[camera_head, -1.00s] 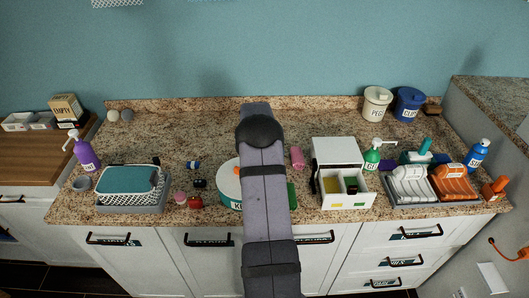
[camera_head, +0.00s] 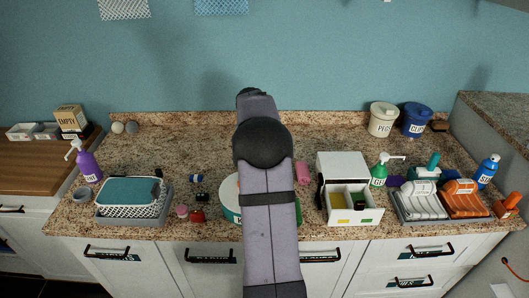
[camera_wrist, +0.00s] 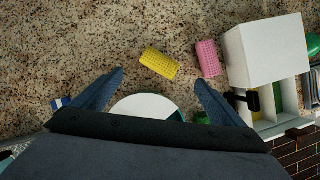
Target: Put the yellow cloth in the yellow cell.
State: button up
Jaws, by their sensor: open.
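The yellow cloth (camera_wrist: 158,64) is a small textured roll lying on the speckled counter in the wrist view. My arm hides it in the head view. My gripper (camera_wrist: 159,79) is open and empty, its two blue fingers spread on either side below the cloth in the picture, apart from it. In the head view my gripper is hidden behind my arm. The yellow cell (camera_head: 338,201) is the left compartment of the open drawer of a white box (camera_head: 342,166), with a yellow mark on its front.
A pink roll (camera_wrist: 208,58) lies between the yellow cloth and the white box. A round white-topped container (camera_wrist: 145,106) sits between my fingers in the picture. A green pump bottle (camera_head: 379,172) and dish rack (camera_head: 420,203) stand right of the box. Counter behind the cloth is clear.

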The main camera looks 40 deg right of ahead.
jog(key=shift+a+r, duration=0.15)
jog(key=shift+r, duration=0.25)
jog(key=shift+a, duration=0.1)
jog(key=a+m, duration=0.1)
jog(key=a, duration=0.3)
jog(key=a+m, duration=0.2)
jog(key=a, duration=0.2)
jog(key=a+m+y, duration=0.1)
jog(key=a, duration=0.2)
jog(key=shift+a+f+m, duration=0.4)
jog(key=s+a+f+m+y, duration=0.1)
jog(key=s+a+f+m, duration=0.2)
jog(key=s+a+m, duration=0.5)
jog(key=s+a+f+m+g+y, duration=0.1)
jog(key=s+a+m, duration=0.8)
jog(key=a, duration=1.1)
jog(key=s+f+y, duration=0.1)
jog(key=s+f, duration=0.1)
jog(key=s, duration=0.1)
jog(key=shift+m+g, duration=0.3)
jog(key=shift+s, duration=0.15)
jog(key=c, duration=0.8)
jog(key=shift+c, duration=0.5)
jog(key=shift+d, duration=0.1)
